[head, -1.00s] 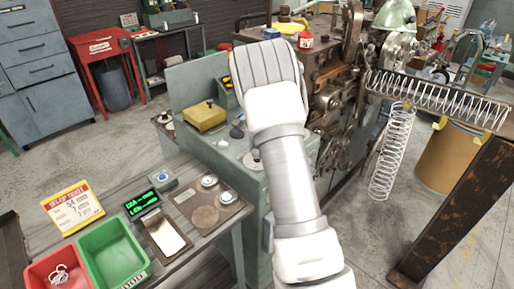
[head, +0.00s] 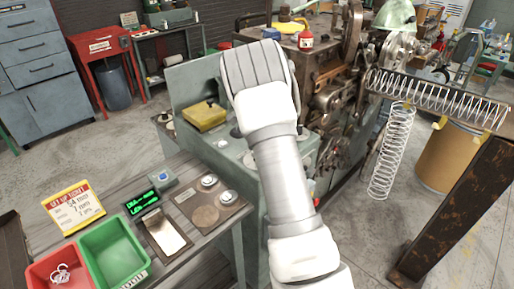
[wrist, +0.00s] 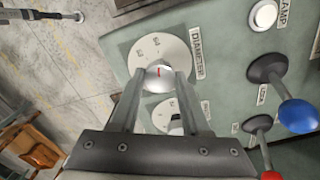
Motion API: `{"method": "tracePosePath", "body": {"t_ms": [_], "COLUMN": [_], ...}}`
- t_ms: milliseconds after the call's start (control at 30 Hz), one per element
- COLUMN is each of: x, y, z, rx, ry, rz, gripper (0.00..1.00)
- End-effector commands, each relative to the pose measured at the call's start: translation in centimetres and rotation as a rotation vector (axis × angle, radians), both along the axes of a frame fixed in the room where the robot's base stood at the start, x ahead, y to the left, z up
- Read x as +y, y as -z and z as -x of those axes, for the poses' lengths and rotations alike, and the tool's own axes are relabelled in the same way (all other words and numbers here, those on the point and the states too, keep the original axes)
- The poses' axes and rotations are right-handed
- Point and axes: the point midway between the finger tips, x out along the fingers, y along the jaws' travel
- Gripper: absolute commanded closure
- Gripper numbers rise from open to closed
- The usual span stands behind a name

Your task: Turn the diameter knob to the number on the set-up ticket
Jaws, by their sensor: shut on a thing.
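The set-up ticket (head: 73,208) stands on the bench at the left in the head view; its top number looks like 54, but the print is small. In the wrist view, my gripper (wrist: 160,75) is shut on the diameter knob (wrist: 159,80), with a finger on either side. The dial's numbers are too small to read surely. In the head view, my arm hides the knob and gripper.
A second dial (wrist: 160,116) lies just below, partly behind my gripper. Blue (wrist: 298,115) and red levers stand out from the panel at right. A green display (head: 141,202) and red and green bins (head: 112,254) sit on the bench.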

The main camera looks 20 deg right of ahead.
Motion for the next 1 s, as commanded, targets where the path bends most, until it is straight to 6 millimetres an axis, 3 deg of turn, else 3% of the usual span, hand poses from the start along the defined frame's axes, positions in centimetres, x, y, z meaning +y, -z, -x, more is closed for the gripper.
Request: {"method": "tracePosePath", "body": {"t_ms": [133,167,300,667,767,1000], "x": [0.0,0.0,0.0,0.0,0.0,0.0], "y": [-0.1,-0.1,-0.1,-0.4,-1.5,-6.9], "z": [-0.1,-0.1,0.0,0.0,-0.1,-0.1], "rx": [-0.003,-0.003,-0.002,-0.001,-0.004,-0.006], "ry": [0.002,0.002,0.001,0.000,-0.001,-0.001], "rz": [0.000,0.000,0.000,0.000,0.000,0.001], "gripper": [1.00,0.48,0.23,0.23,0.23,0.23]}}
